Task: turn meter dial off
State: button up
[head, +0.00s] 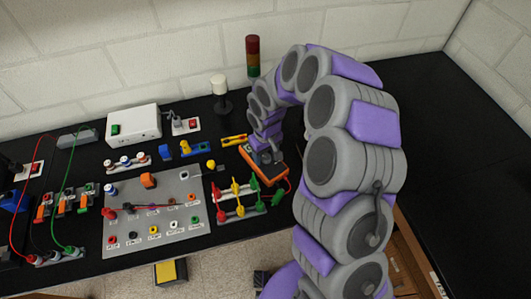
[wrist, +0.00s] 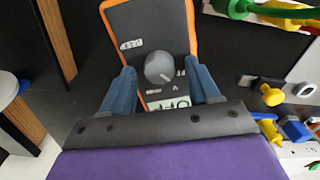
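The orange-edged meter (head: 272,174) lies on the black bench below the end of my arm in the head view. In the wrist view its dark face (wrist: 132,30) fills the upper middle. The round grey dial (wrist: 160,68) is on that face, with a pale pointer mark towards its lower right. My gripper (wrist: 162,92) has its two blue fingers apart, one on each side of the dial. Space shows between the fingers and the dial, and I cannot tell how high they are above the face. In the head view my gripper (head: 264,158) is largely hidden by the arm.
A grey panel (head: 185,190) with coloured sockets lies left of the meter. Red, yellow and green clips (head: 237,198) stand close in front of it. A white power box (head: 133,124) and a stack light (head: 253,55) stand behind. The bench at right (head: 450,150) is clear.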

aim_at(265, 156)
jog(key=c, duration=1)
jog(key=shift+s+r+n+p, duration=0.1)
jog(key=shift+r+n+p, duration=0.1)
jog(key=shift+n+p, duration=0.85)
jog(key=shift+f+n+p, duration=0.2)
jog(key=shift+n+p, duration=0.7)
jog(key=shift+n, duration=0.65)
jog(key=o, duration=1)
jog(key=shift+r, duration=0.1)
jog(key=shift+a+r+p, duration=0.1)
jog(key=shift+r+p, duration=0.3)
jog(key=shift+r, duration=8.15)
